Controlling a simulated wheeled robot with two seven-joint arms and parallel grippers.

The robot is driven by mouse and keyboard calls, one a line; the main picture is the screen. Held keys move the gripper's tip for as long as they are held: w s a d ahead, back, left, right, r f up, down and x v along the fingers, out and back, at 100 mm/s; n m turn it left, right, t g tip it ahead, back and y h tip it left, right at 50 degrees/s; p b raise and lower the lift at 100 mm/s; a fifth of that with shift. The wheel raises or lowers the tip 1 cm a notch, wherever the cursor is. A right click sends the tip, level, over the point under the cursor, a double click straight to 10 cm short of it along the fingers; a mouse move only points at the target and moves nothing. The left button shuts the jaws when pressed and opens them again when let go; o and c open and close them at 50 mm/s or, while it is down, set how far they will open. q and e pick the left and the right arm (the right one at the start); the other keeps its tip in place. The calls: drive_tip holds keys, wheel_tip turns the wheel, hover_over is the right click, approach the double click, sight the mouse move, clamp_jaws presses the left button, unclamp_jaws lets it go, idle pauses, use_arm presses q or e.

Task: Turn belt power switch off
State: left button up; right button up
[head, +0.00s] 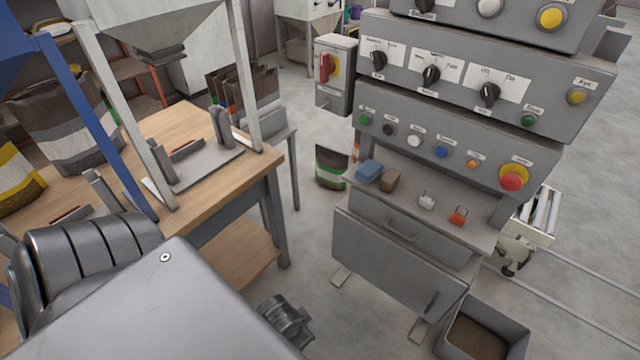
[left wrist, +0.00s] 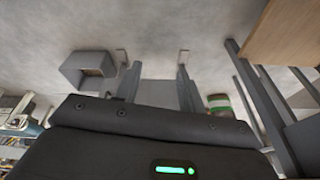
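The grey control cabinet (head: 460,115) stands at the right in the head view. Its middle row has three black rotary selectors: a left one (head: 378,61), a middle one (head: 431,76) and a right one (head: 489,94) whose plate seems to read Off and On. The labels are too small to tell which is the belt power switch. My left arm fills the lower left of the head view.
A red emergency button (head: 512,180) sits on the lower panel. The shelf below holds a blue sponge (head: 369,170) and small items. A grey bin (head: 512,333) stands on the floor at the lower right. A wooden workbench (head: 262,170) stands left. Floor between bench and cabinet is partly clear.

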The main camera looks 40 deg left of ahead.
use_arm(q)
wheel_tip(320, 180, up, 7)
drive_tip(key=w+a+m+t, duration=0.1)
drive_tip(key=w+a+m, duration=0.1)
drive_tip(key=a, duration=0.1)
drive_tip(key=m+t, duration=1.4)
drive_tip(key=m, duration=1.8)
approach(322, 62)
drive_tip(key=shift+y, duration=0.3)
drive_tip(key=w+p, duration=0.2)
drive_tip(key=w, duration=0.2)
drive_tip(key=w+p, duration=0.1)
drive_tip(key=w, duration=0.2)
drive_tip(key=shift+w+r+p, duration=0.25)
drive_tip(key=shift+w+p, duration=0.1)
drive_tip(key=shift+w, duration=0.05)
drive_tip(key=shift+w+f, duration=0.15)
drive_tip(key=shift+w, duration=0.65)
